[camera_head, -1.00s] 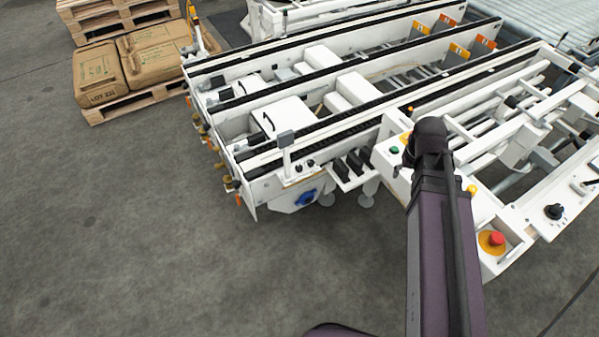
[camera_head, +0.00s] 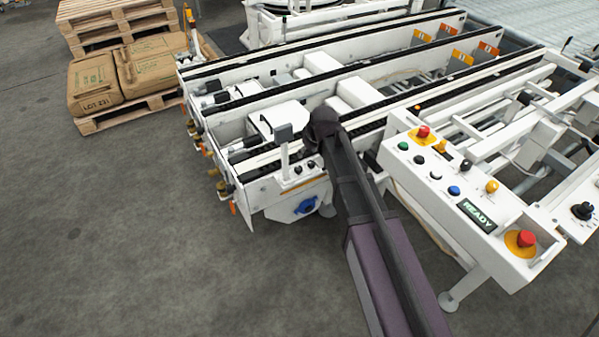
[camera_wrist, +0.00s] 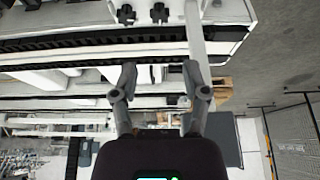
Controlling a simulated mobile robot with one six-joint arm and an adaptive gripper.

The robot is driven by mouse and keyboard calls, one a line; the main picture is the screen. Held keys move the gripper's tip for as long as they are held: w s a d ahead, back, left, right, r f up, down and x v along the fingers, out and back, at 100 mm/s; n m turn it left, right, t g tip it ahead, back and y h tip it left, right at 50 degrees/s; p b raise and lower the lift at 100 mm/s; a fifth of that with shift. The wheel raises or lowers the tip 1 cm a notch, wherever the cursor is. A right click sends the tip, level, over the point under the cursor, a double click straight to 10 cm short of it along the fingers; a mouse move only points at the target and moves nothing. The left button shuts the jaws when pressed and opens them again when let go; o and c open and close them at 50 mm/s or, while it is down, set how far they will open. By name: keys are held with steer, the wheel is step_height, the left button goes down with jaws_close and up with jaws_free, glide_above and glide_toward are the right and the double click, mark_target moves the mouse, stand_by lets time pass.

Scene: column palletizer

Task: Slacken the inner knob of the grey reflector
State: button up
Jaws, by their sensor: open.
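The grey reflector (camera_head: 283,132) is a small square plate on a white post at the near corner of the white conveyor. Two small dark knobs sit by the post's foot, one nearer the post (camera_head: 297,170) and one farther right (camera_head: 311,164). In the wrist view they are black star-shaped knobs, the left one (camera_wrist: 126,14) and the one nearer the post (camera_wrist: 159,13). I cannot tell for sure which is the inner one. My gripper (camera_wrist: 160,75) is open and empty, apart from both knobs. A grey panel, apparently the reflector (camera_wrist: 226,140), shows right of the gripper, partly behind the right finger.
The white post (camera_wrist: 195,32) runs close beside my right finger. The conveyor's black chain rail (camera_head: 390,107) lies behind my wrist. A control panel (camera_head: 465,190) with buttons and a READY display stands to the right. Sacks on a pallet (camera_head: 140,102) are back left; the floor in front is clear.

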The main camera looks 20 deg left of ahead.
mark_target(299, 169)
steer(key=shift+f, duration=0.15)
stand_by(0.3)
steer(key=b+x, duration=1.2)
steer(key=x, duration=0.1)
steer(key=shift+w+a+f+b, duration=0.15)
steer(key=shift+b, duration=0.2)
stand_by(0.5)
jaws_close()
